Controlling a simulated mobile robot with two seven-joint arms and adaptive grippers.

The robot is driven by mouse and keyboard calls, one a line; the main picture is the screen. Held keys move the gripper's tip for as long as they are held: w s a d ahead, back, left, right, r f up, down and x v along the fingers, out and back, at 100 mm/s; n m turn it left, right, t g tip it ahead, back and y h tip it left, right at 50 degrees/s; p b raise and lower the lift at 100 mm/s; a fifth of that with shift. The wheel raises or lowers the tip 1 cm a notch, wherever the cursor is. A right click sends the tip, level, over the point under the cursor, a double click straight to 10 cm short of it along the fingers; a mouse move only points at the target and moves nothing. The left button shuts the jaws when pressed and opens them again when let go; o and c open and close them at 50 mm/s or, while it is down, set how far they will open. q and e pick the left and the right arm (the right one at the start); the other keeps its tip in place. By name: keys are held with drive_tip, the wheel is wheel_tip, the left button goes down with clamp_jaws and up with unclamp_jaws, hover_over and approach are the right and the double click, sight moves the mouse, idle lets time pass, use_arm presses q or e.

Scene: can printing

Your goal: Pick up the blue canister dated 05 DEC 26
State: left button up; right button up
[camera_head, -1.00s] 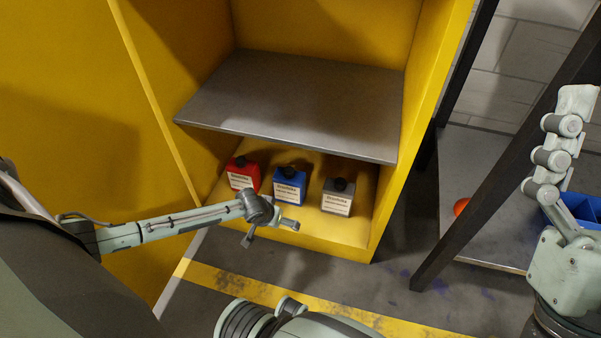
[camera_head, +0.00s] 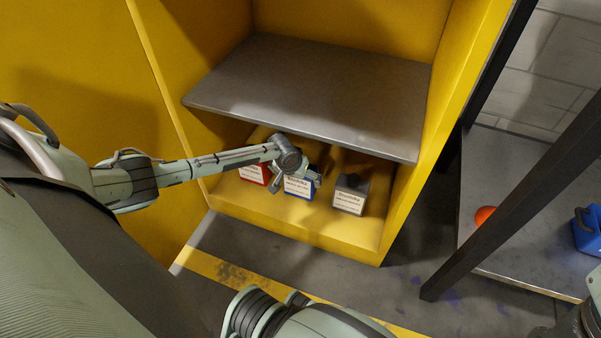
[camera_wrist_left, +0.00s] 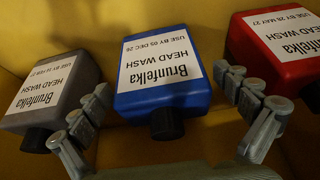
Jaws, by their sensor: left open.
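The blue canister (camera_head: 299,187) stands on the cabinet's bottom, between a red canister (camera_head: 255,173) and a grey canister (camera_head: 351,193). In the left wrist view the blue canister (camera_wrist_left: 190,95) appears upside down, with a black cap and a label reading "USE BY 05 DEC 26". My left gripper (camera_head: 297,180) is open at the blue canister, partly covering it in the head view. In the wrist view its fingers (camera_wrist_left: 163,80) are spread, one on each side of the blue canister, with nothing clamped. I cannot tell whether either finger touches it. My right gripper is not in view.
A grey shelf (camera_head: 310,90) hangs close above the canisters and my left wrist. The yellow cabinet's side wall (camera_head: 425,150) bounds the right. The red (camera_wrist_left: 285,45) and grey (camera_wrist_left: 45,90) canisters flank the fingers closely. A blue container (camera_head: 588,232) sits at the far right.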

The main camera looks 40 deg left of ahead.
use_arm(q)
drive_tip(key=shift+w+a+f, duration=0.15)
drive_tip(key=shift+w+f, duration=0.05)
drive_tip(key=shift+w, duration=0.65)
drive_tip(key=shift+w+a+f+b, duration=0.1)
drive_tip(key=shift+w+f+b, duration=0.15)
drive_tip(key=shift+f+b, duration=0.3)
drive_tip(key=shift+r, duration=0.15)
drive_tip(key=shift+c, duration=0.5)
drive_tip(key=shift+w, duration=0.1)
drive_tip(key=c, duration=1.5)
